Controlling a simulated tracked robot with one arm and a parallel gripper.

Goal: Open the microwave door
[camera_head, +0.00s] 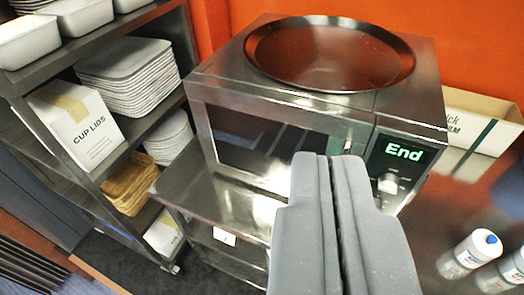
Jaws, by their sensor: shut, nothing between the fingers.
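The microwave (213,91) stands on a steel counter with its front facing me. Its door (240,139) has a dark window and looks shut. The control panel at the right of the front shows a green "End" display (403,152) above a round knob (388,183). A small part of what may be the door handle (347,146) shows near the door's right edge, just above my fingertips. My gripper (324,156) is shut and empty, its two grey fingers side by side. It is in front of the door's right part and hides its lower right area. I cannot tell whether it touches the door.
A wide dark pan (330,60) rests on the microwave. A shelf rack (150,118) at left holds stacked trays and a cup lids box (78,125). A carton (482,122) and white bottles (470,252) stand at right. Steel counter surface (222,200) is bare left of my gripper.

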